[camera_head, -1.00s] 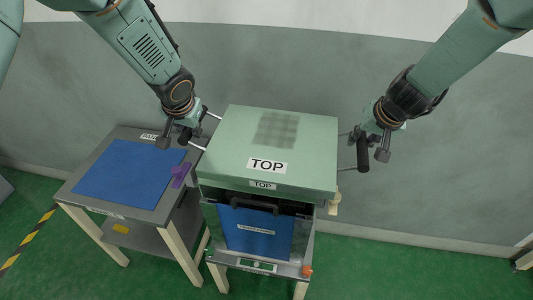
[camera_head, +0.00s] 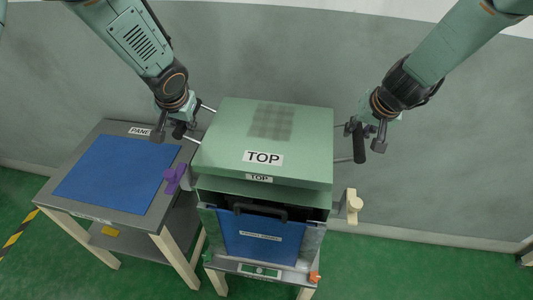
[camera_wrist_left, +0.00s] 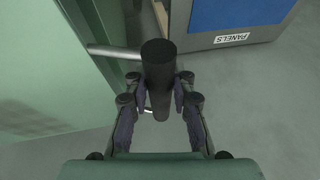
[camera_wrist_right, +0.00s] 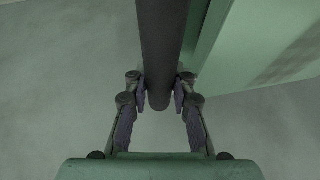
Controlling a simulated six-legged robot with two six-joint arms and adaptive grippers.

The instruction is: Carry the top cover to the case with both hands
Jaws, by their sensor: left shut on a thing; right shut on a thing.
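The top cover (camera_head: 225,145) is a pale green lid labelled TOP, with a grey mesh patch and a dark bar handle at each side. It is above the case (camera_head: 312,245), whose front shows a blue panel and a black handle. My left gripper (camera_head: 178,130) is shut on the left bar handle, seen close in the left wrist view (camera_wrist_left: 158,75). My right gripper (camera_head: 364,138) is shut on the right bar handle, also in the right wrist view (camera_wrist_right: 160,45). The cover looks about level; its exact height above the case is hard to tell.
A grey table (camera_head: 165,208) with a blue panel (camera_head: 115,173) stands to the left. A purple clamp-like part (camera_head: 173,180) is between table and case. The wall is behind; green floor is free at the right.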

